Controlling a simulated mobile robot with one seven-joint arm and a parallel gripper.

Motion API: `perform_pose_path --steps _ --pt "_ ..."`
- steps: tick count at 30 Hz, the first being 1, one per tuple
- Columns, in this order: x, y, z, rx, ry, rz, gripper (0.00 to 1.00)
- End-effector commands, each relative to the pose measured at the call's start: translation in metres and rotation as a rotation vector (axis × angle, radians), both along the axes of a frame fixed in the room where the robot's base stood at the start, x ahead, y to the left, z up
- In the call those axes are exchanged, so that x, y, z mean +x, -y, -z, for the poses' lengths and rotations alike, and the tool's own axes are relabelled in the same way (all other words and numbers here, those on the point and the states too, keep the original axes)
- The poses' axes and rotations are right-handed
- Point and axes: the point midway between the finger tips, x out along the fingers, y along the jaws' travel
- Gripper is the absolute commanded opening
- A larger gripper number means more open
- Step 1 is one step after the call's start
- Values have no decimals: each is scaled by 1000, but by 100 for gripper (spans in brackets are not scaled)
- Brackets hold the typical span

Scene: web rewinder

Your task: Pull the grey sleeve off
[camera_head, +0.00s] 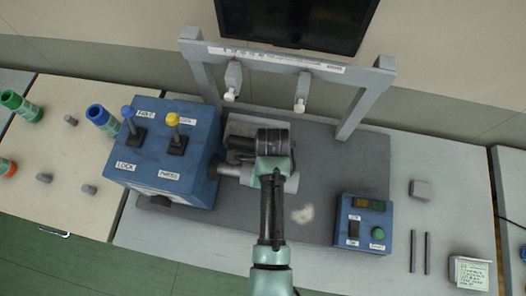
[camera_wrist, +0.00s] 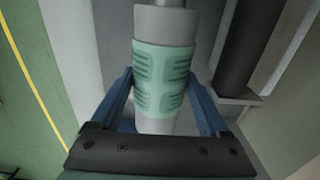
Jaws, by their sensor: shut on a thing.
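The grey sleeve (camera_wrist: 165,22) is a light grey cylinder with a teal ribbed band around its middle. In the wrist view a thinner shaft shows at its far end. My gripper (camera_wrist: 162,80) has its blue fingers on either side of the band, shut on the sleeve. In the head view the sleeve (camera_head: 291,183) lies sideways to the right of the blue lever box (camera_head: 160,150), its middle hidden under my arm. The fingertips are hidden there too. How far the sleeve sits on the shaft I cannot tell.
A dark roller (camera_wrist: 245,45) runs close beside the sleeve. A grey frame (camera_head: 270,58) with two hanging pegs stands behind. A blue button box (camera_head: 363,222) is at the right. Coloured-ended rolls and small grey pieces lie on the left table (camera_head: 60,150).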

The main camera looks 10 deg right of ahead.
Motion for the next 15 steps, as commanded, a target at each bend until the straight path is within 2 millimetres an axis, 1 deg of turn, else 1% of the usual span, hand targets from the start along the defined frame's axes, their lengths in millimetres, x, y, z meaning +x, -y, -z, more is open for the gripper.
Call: perform_pose_path --steps 4,13,14,15 --pt "0 4 -1 0 1 -1 0" --pt "0 4 0 -1 2 -2 0" --pt "0 4 0 -1 2 -2 81" --pt "0 4 0 -1 2 -2 88"
